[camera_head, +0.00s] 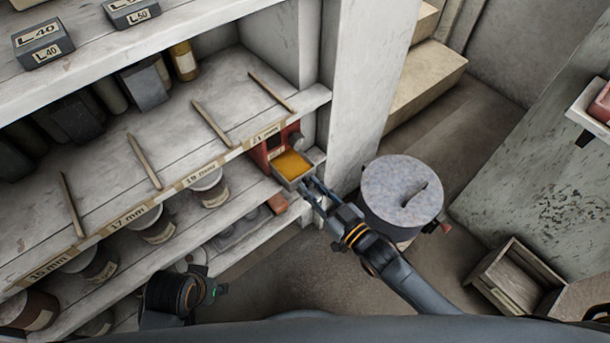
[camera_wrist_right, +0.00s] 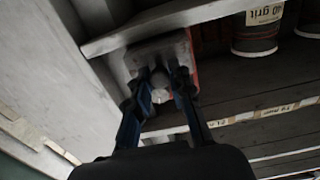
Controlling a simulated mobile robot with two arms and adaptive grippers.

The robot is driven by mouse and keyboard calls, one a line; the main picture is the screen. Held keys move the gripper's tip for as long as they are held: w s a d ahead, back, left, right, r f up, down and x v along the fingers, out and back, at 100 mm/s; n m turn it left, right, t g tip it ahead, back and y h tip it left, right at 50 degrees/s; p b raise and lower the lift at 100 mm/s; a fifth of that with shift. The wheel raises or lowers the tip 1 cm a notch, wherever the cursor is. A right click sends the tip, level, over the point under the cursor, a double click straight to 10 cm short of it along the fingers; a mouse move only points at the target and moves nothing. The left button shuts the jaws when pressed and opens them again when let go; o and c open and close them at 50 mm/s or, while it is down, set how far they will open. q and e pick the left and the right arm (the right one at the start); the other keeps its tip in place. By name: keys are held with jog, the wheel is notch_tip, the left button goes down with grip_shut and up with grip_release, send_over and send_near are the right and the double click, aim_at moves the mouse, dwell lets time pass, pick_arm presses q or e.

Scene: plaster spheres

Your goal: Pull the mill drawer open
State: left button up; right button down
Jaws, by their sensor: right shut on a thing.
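The red mill (camera_head: 266,152) stands in the right end of the shelf bay. Its grey drawer (camera_head: 310,160) sticks out of the front and is open, with orange-yellow powder (camera_head: 291,165) in it. My right gripper (camera_head: 308,188) is at the drawer's front. In the right wrist view, the fingers of my right gripper (camera_wrist_right: 161,84) are shut on the pale round knob (camera_wrist_right: 160,95) of the drawer front (camera_wrist_right: 157,54). A strip of the red mill (camera_wrist_right: 194,62) shows behind it. My left gripper's fingers do not show; a dark part of mine is at the lower left.
A white upright post (camera_head: 363,80) stands right of the mill. A drum with a speckled round top (camera_head: 390,190) stands close to my right arm. Labelled jars (camera_head: 208,188) line the lower shelf. An open wooden crate (camera_head: 515,280) is on the floor at right.

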jog(key=shift+s+d, duration=0.1)
jog(key=shift+s, duration=0.05)
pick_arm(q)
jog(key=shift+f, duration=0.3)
pick_arm(e)
jog(key=c, duration=1.2)
grip_release()
jog(key=shift+s, duration=0.1)
jog(key=v, duration=1.2)
jog(key=shift+w+f, duration=0.1)
jog(key=shift+w, duration=0.1)
